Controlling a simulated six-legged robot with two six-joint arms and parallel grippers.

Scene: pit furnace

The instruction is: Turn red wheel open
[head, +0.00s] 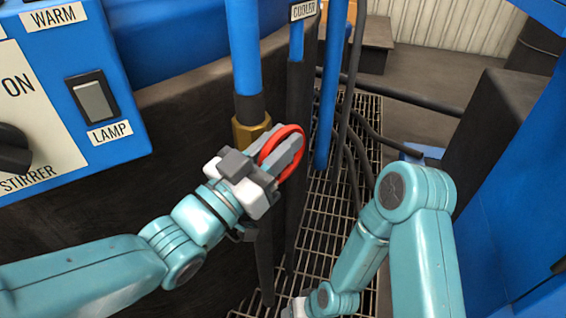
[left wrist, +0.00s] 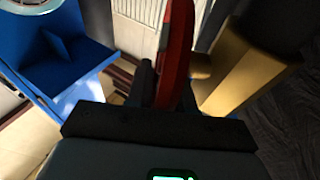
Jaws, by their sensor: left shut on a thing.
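The red wheel (head: 298,139) sits at the brass valve body (head: 248,131) on the blue vertical pipe, near the middle of the head view. My left gripper (head: 287,154) is at the wheel, with its fingers shut on the rim. In the left wrist view the red wheel (left wrist: 177,55) is seen edge-on between the fingers, and the brass valve (left wrist: 243,70) is to its right. Part of the wheel is hidden by the gripper. My right arm reaches down at the right of the head view; its gripper (head: 296,307) is cut off at the bottom edge.
A blue control box (head: 120,65) with a lamp switch and knobs stands at the left. Dark and blue pipes and hoses (head: 328,90) run behind and right of the wheel. A metal grating (head: 315,220) covers the floor. Dark and blue blocks stand at the right.

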